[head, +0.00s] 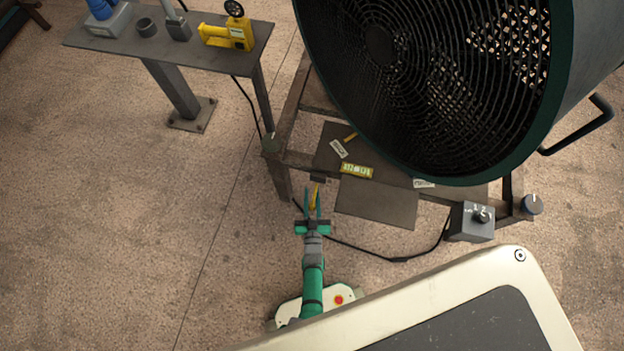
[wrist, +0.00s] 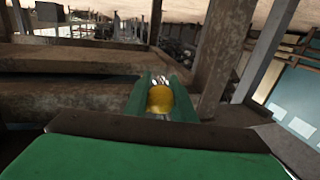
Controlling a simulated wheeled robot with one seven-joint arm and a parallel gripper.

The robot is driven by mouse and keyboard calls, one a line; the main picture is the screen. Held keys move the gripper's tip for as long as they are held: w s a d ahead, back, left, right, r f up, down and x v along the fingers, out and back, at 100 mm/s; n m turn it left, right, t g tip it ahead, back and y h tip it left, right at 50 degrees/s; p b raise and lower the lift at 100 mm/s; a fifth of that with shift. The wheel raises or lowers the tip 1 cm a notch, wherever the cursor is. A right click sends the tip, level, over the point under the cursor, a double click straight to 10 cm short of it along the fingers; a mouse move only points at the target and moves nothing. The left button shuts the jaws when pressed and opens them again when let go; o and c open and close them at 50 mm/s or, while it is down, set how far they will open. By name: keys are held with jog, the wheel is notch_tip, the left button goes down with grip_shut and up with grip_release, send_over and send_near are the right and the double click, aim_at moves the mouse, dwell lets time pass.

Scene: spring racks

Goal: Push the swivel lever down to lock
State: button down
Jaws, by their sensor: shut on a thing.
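A small yellow piece, which looks like the swivel lever (head: 314,197), sits at the lower left of the fan's frame in the head view. My gripper (head: 313,189) is around it, with one green finger on each side. In the wrist view the rounded yellow end of the lever (wrist: 160,99) lies between the fingers of my gripper (wrist: 160,88), and a bit of bright metal shows behind it. My gripper is shut on the lever. The lever's pivot and mount are hidden, and its exact tilt cannot be told.
A large drum fan (head: 440,80) stands on a rusty metal frame (head: 285,110) just beyond my gripper. A grey control box (head: 472,222) hangs at the right, with a black cable (head: 385,259) on the floor. A side table (head: 165,38) with tools stands at the upper left. Floor at left is clear.

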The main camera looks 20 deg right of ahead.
jog(key=shift+a, duration=0.1)
jog(key=c, duration=1.5)
grip_release()
jog(key=shift+s, duration=0.1)
jog(key=shift+s, duration=0.1)
jog(key=v, duration=1)
jog(key=shift+s+a, duration=0.15)
jog(key=shift+s, duration=0.1)
